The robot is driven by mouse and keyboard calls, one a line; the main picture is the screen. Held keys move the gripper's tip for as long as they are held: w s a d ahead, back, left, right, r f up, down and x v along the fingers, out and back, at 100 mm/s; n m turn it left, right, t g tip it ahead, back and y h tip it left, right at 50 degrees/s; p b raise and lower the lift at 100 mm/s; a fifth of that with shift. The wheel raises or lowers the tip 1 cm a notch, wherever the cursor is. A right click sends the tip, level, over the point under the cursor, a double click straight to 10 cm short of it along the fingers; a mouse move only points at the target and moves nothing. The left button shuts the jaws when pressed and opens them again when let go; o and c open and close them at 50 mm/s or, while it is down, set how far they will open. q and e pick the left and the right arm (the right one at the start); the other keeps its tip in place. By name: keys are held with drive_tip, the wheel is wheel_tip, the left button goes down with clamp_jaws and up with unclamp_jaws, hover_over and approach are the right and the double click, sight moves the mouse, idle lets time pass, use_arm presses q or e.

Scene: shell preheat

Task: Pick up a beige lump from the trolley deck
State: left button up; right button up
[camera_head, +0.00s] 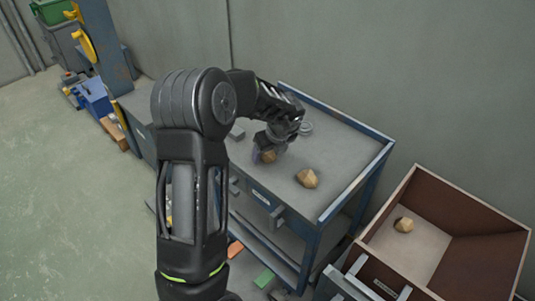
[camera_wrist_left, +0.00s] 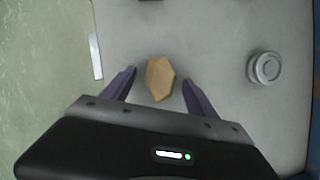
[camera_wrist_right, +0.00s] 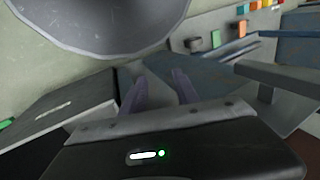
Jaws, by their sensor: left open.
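A beige lump (camera_wrist_left: 160,78) lies on the grey trolley deck (camera_wrist_left: 212,30). In the left wrist view it sits between the two purple fingertips of my left gripper (camera_wrist_left: 158,84), which is open, with a gap on each side. In the head view my left gripper (camera_head: 263,154) reaches down over this lump (camera_head: 268,157), hiding part of it. A second beige lump (camera_head: 307,178) lies free on the deck (camera_head: 335,160), nearer its right front corner. My right gripper (camera_wrist_right: 158,88) shows in its own wrist view with its fingers apart and nothing visible between them.
A round grey metal piece (camera_wrist_left: 265,68) lies on the deck to the right of the lump. A brown-walled box (camera_head: 480,210) right of the trolley holds another beige lump (camera_head: 404,225). The deck has a raised blue rim (camera_head: 350,122). A large grey round shape (camera_wrist_right: 95,22) hangs above my right gripper.

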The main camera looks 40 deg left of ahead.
idle(0.3)
use_arm(q)
clamp_jaws()
idle(0.6)
